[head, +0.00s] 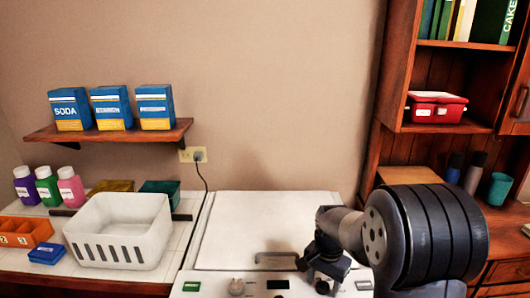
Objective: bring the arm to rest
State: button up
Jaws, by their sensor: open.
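My gripper (325,282) is at the end of my arm, low in the head view and right of centre. It is over the front of a white appliance (235,222), near its control panel. The gripper is open and I see nothing held in it. Its fingers are small and dark, and partly hard to make out. My arm (425,232) comes in from the lower right, its large dark joint in front of the wooden cabinet.
The white appliance has a handle (276,257) on its lid. A white basket (120,232) and bottles (47,184) stand on the left counter. A shelf (110,132) holds blue boxes. A wooden cabinet (395,75) with a red container (436,106) stands right. The lid's left part is clear.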

jog(key=shift+m, duration=1.6)
jog(key=shift+a+r, duration=0.1)
